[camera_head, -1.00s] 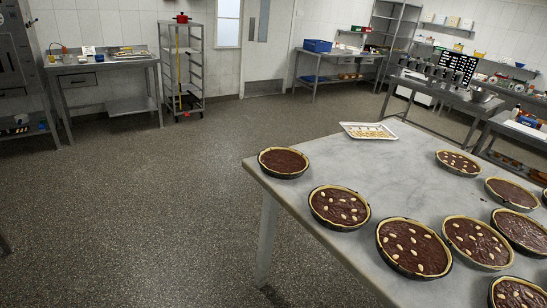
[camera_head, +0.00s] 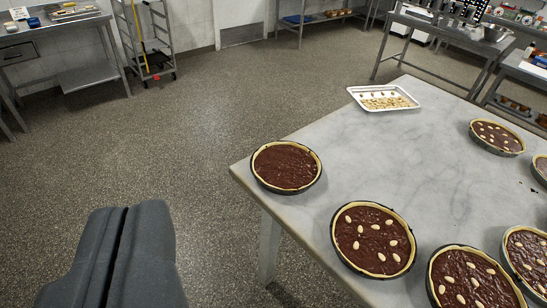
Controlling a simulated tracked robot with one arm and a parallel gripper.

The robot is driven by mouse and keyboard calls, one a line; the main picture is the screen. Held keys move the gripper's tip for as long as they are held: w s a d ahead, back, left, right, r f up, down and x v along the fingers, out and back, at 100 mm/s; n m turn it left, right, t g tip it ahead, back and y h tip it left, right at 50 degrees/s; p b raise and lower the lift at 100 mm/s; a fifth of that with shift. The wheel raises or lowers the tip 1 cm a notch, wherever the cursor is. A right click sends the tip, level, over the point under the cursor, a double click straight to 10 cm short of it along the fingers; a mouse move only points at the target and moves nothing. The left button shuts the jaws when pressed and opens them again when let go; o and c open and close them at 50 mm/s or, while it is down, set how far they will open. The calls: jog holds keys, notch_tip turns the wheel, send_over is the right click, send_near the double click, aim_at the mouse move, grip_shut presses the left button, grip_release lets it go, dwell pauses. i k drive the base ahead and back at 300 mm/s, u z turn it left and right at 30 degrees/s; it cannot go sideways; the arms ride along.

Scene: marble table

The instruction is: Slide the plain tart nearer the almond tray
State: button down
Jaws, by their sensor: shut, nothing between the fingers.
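The plain tart (camera_head: 286,166), dark filling without almonds in a dark tin, sits at the near left corner of the marble table (camera_head: 375,143). The almond tray (camera_head: 384,98), a shallow white tray with almonds in it, lies near the far edge, up and right of the plain tart, with bare marble between them. My gripper (camera_head: 122,222) shows at the lower left, shut and empty. In the picture it is left of and below the plain tart, over the floor beside the table, and apart from the tart.
An almond-topped tart (camera_head: 373,239) stands in front and right of the plain tart. Another (camera_head: 472,279) is at the bottom right, and one (camera_head: 497,137) is at the right. The table's left edge runs close by the plain tart. Mid-table marble is clear.

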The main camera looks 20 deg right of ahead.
aim_at(283, 168)
jog(key=z, duration=0.15)
jog(key=i, duration=1.1)
jog(key=z, duration=0.2)
